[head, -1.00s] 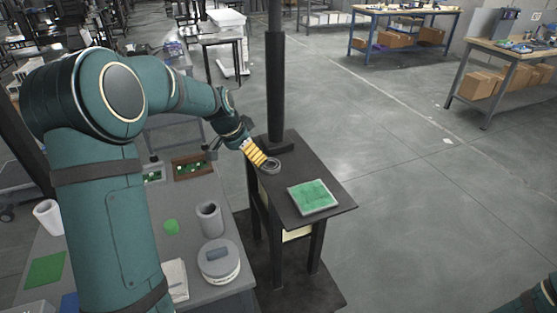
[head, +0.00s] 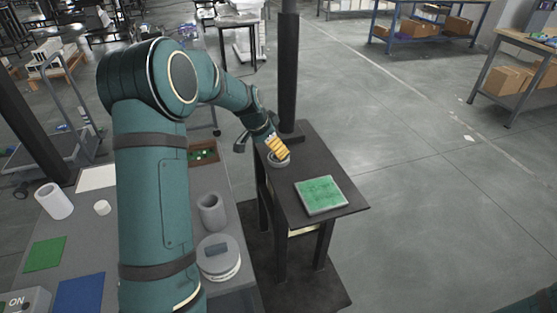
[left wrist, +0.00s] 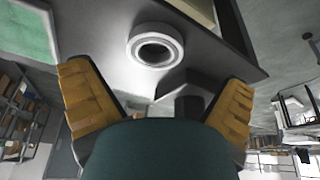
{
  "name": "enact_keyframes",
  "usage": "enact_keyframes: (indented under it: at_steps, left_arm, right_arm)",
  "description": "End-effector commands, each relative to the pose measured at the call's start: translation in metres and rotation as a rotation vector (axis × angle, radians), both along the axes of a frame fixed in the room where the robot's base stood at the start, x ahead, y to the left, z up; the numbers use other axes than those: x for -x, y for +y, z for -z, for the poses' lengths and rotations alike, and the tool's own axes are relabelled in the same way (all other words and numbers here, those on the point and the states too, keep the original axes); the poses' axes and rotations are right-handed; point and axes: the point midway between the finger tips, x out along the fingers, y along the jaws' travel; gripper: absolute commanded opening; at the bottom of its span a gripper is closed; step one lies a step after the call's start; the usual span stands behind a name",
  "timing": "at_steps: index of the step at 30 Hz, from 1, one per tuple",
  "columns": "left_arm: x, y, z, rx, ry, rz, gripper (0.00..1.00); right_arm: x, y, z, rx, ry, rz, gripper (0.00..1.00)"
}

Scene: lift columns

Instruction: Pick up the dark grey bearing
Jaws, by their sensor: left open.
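The dark grey bearing (head: 279,160) is a ring lying flat on the dark stand top (head: 323,150), near its left edge. In the left wrist view the bearing (left wrist: 155,46) shows whole, with its round hole, beyond the fingertips and between their lines. My left gripper (head: 279,153) has yellow fingers and hangs just over the bearing in the head view, covering part of it. In the left wrist view the left gripper (left wrist: 158,85) is open, its two fingers wide apart with nothing between them. My right gripper is not in view.
A green-topped square tray (head: 321,195) lies on the stand, right of the bearing. A dark column (head: 288,75) rises at the stand's back.

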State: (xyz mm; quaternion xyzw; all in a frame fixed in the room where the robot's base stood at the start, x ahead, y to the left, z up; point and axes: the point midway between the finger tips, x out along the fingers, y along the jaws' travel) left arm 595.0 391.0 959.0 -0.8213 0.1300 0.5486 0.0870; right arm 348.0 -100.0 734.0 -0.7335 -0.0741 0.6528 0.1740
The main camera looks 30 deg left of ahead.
Motion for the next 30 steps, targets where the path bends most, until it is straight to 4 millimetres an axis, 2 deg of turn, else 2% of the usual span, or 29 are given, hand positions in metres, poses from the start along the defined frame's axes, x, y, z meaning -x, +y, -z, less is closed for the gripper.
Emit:
enact_keyframes:
  at_steps: [5, 12, 20, 21, 23, 27, 30]
  left_arm:
    - [-0.004, -0.004, 0.012, 0.001, 0.001, 0.0, 1.0]
    - [-0.016, -0.012, 0.043, 0.0, 0.002, 0.001, 1.0]
    - [-0.019, -0.013, 0.048, 0.001, -0.001, -0.001, 1.0]
    - [-0.019, -0.013, 0.047, 0.0, -0.001, 0.0, 0.96]
    - [-0.019, -0.013, 0.047, 0.0, 0.0, 0.0, 0.75]
    - [-0.019, -0.013, 0.047, 0.0, 0.0, 0.0, 0.26]
    - [-0.019, -0.013, 0.047, 0.0, -0.002, 0.0, 0.23]
  right_arm:
    - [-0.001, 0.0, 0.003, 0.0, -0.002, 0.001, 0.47]
    - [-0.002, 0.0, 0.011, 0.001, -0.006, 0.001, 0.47]
    - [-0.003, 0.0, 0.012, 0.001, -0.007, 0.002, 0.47]
    - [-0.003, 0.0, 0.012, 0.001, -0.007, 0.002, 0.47]
    - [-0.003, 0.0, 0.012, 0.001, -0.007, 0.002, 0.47]
    - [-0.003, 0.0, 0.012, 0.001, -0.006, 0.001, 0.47]
    - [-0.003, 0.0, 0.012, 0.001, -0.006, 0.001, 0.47]
